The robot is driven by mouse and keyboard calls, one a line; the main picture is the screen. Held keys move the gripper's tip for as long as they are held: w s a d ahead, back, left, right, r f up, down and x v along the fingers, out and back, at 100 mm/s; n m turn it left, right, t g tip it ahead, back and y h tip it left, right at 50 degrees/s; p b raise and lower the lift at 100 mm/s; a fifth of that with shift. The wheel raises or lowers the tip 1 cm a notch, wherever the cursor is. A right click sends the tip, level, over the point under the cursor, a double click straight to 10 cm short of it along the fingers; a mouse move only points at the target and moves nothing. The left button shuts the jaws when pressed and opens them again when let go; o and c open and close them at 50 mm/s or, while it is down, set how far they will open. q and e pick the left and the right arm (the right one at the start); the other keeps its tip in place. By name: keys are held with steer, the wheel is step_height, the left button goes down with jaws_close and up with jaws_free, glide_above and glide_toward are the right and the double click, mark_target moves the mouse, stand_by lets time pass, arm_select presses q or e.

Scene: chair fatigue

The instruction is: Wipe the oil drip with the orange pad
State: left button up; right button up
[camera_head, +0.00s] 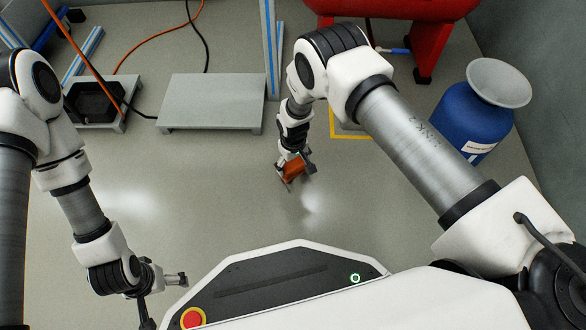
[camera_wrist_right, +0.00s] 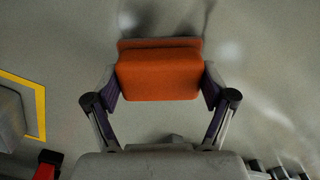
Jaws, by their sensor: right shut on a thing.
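The orange pad (camera_head: 293,168) is between the fingers of my right gripper (camera_head: 296,172), low over the grey floor in the middle of the head view. In the right wrist view the orange pad (camera_wrist_right: 158,75) fills the space between the two fingers of my right gripper (camera_wrist_right: 160,88), which is shut on it. I cannot tell whether the pad touches the floor. No oil drip can be made out clearly; dark patches beyond the pad in the wrist view may be shadows. My left gripper (camera_head: 168,296) is at lower left, fingers apart and empty.
A blue drum (camera_head: 462,118) stands at right, near the red machine (camera_head: 400,12). A yellow floor marking (camera_head: 350,137) lies behind my right arm. The central floor is open.

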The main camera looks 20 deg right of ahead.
steer(key=w+b, duration=0.1)
steer(key=w, duration=0.1)
steer(key=shift+w+d+f+b, duration=0.15)
steer(key=shift+w+d+b, duration=0.2)
steer(key=shift+d+b, duration=0.05)
steer(key=shift+w, duration=0.3)
steer(key=shift+s+r, duration=0.25)
steer(key=s+p, duration=0.2)
steer(key=p, duration=0.1)
steer(key=shift+s+a+r, duration=0.1)
steer(key=shift+s+a, duration=0.2)
steer(key=shift+a, duration=0.05)
steer(key=shift+s+a, duration=0.1)
steer(key=shift+s, duration=0.25)
steer(key=shift+s+a+f+p, duration=0.1)
steer(key=shift+s+a+p, duration=0.15)
steer(key=shift+s+p, duration=0.35)
steer(key=shift+s+a+f+p, duration=0.1)
steer(key=shift+s+a+p, duration=0.15)
steer(key=shift+s, duration=0.6)
steer(key=shift+s+f, duration=0.15)
steer(key=shift+s, duration=0.3)
steer(key=shift+s+a+p, duration=0.2)
steer(key=shift+s+p, duration=0.1)
steer(key=shift+s, duration=0.25)
steer(key=shift+s+a+p, duration=0.15)
steer(key=shift+s+p, duration=0.1)
steer(key=shift+s, duration=0.3)
steer(key=shift+s+a, duration=0.2)
steer(key=shift+s, duration=0.55)
